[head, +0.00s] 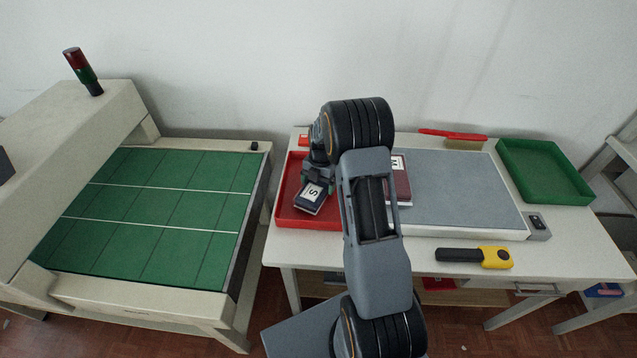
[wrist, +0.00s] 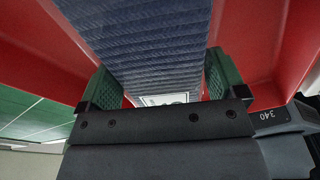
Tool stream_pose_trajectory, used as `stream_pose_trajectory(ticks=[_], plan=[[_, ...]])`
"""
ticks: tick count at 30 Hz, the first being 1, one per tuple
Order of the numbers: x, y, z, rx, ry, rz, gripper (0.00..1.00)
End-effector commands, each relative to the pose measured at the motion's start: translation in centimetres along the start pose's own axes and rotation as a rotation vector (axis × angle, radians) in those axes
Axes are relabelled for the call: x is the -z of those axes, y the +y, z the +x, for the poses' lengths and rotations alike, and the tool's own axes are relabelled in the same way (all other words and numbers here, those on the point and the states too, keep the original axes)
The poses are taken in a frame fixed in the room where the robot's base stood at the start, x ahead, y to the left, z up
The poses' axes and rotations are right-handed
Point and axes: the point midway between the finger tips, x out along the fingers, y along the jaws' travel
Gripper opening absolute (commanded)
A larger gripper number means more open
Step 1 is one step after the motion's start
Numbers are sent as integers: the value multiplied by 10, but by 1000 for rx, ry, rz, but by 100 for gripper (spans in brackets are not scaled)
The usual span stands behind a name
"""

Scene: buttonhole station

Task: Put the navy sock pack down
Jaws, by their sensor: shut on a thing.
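The navy sock pack (head: 310,199), dark blue with a white label marked S, is in my gripper (head: 319,180) at the red tray (head: 284,214). In the wrist view the ribbed navy pack (wrist: 160,45) fills the space between the two green finger pads of my gripper (wrist: 163,80), which is shut on it. The red tray's walls (wrist: 258,40) show on both sides of the pack in the wrist view. I cannot tell whether the pack touches the tray floor. My arm hides part of the tray in the head view.
A maroon pack (head: 402,182) with a white label lies right of my arm, by the grey mat (head: 460,190). A green tray (head: 545,172), a red-handled brush (head: 455,138) and a yellow-black handheld device (head: 478,257) are on the table. A green conveyor (head: 165,215) stands left.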

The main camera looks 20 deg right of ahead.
Motion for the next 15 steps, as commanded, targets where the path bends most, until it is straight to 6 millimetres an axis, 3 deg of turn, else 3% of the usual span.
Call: stream_pose_trajectory(ticks=[14,15], plan=[[-1,0,9,0,0,0,58],[-1,0,8,0,0,0,93]])
